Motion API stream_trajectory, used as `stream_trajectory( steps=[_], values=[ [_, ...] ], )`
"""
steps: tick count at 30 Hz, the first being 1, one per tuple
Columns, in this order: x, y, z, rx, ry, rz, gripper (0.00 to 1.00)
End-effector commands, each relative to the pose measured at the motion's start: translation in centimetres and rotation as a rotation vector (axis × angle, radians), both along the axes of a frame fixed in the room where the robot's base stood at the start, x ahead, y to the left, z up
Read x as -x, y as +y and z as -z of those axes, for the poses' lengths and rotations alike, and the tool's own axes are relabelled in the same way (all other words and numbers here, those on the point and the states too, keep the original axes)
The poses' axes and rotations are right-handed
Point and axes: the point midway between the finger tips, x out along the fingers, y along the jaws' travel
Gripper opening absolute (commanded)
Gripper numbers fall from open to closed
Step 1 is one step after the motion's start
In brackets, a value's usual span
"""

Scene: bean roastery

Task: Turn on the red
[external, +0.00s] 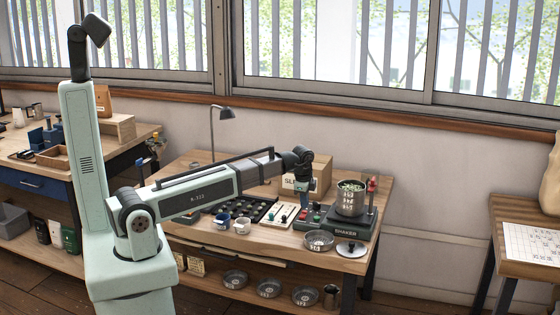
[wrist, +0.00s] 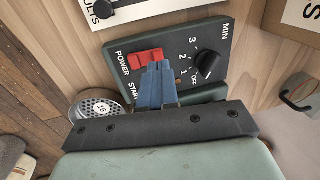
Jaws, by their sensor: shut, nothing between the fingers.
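A red switch (wrist: 143,57) marked POWER sits on a dark green control panel (wrist: 214,35) in the wrist view. The panel also carries a black knob (wrist: 207,63) with numbers and MIN, and a partly covered START label. My gripper (wrist: 157,68) has its blue fingers together and empty, with the tips over or right beside the red switch. I cannot tell whether they touch it. In the external view my gripper (external: 305,207) points down at the left of the dark green shaker (external: 347,234), which bears a metal sieve pot (external: 350,202).
A metal dish (external: 319,241) and a small lid (external: 351,249) lie in front of the shaker. Left of it are a white panel with knobs (external: 283,215), cups (external: 242,226) and a dark tray. A cardboard box (external: 318,173) stands behind.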

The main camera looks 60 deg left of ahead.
Motion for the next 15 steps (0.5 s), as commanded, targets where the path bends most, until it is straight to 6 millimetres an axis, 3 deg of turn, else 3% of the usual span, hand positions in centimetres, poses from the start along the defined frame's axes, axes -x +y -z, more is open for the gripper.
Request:
stream_trajectory(
  steps=[6, 15],
  values=[
    [-0.2, 0.2, 1.6, 0.001, 0.001, 0.000, 0.00],
    [-0.2, 0.3, 2.0, 0.000, 0.000, 0.000, 0.00]
  ],
)
